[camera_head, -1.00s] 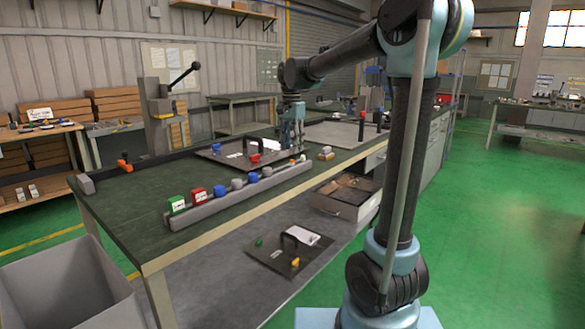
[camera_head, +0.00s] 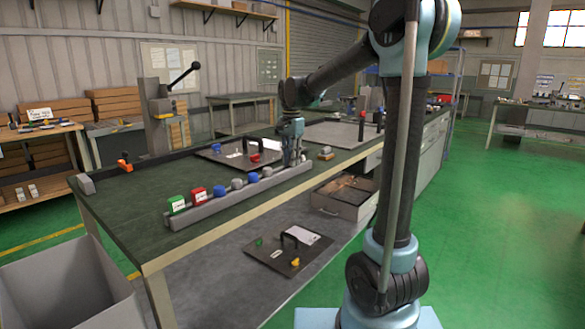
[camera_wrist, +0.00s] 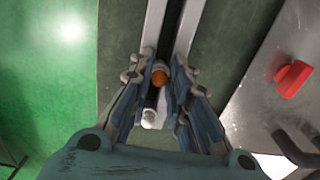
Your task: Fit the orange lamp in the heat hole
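The orange lamp (camera_wrist: 160,77) shows in the wrist view as a small round orange top, in line with the pale rail. In the head view my gripper hides it. My gripper (camera_head: 293,161) points down at the right end of the grey rail (camera_head: 205,212). In the wrist view my gripper (camera_wrist: 156,80) is open, with one finger on each side of the lamp and gaps between; contact is not visible. A dark panel (camera_head: 208,151) lies on the bench behind the rail. I cannot make out the heat hole.
A red knob (camera_wrist: 292,78) and a black handle (camera_wrist: 295,150) stand on the panel. The bench's left part is mostly clear.

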